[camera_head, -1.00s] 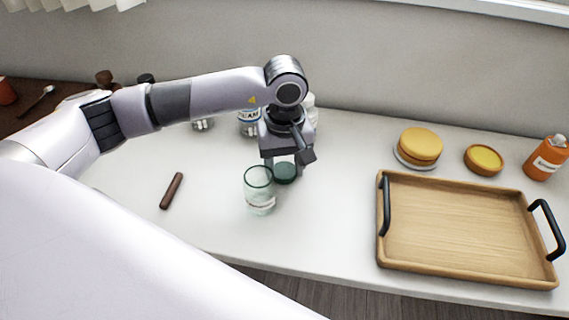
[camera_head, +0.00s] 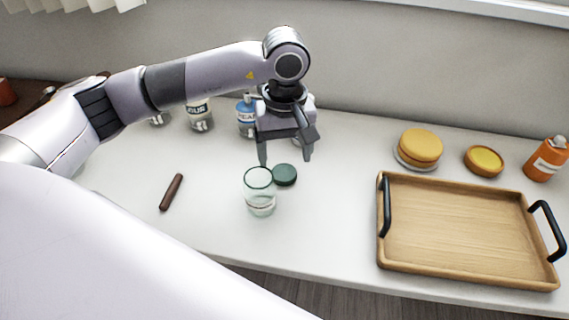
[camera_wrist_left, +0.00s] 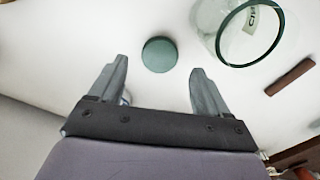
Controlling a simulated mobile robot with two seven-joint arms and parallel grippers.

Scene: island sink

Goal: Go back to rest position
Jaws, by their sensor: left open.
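My left gripper (camera_head: 285,158) is open and empty above the white counter. It also shows in the left wrist view (camera_wrist_left: 158,75), with its two fingers spread apart. A dark green round lid (camera_head: 285,175) lies on the counter just below and in front of the fingers; the left wrist view shows it (camera_wrist_left: 160,54) just beyond the gap between the fingertips. A clear glass jar (camera_head: 260,192) stands upright beside the lid, apart from the gripper. My right gripper is not in view.
A wooden tray (camera_head: 465,278) with black handles lies at the right. Behind it are a yellow round stack (camera_head: 421,145), a small bowl (camera_head: 484,161) and an orange bottle (camera_head: 547,158). A brown stick (camera_head: 171,192) lies at the left. Several labelled containers, including one jar (camera_head: 200,114), stand along the back.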

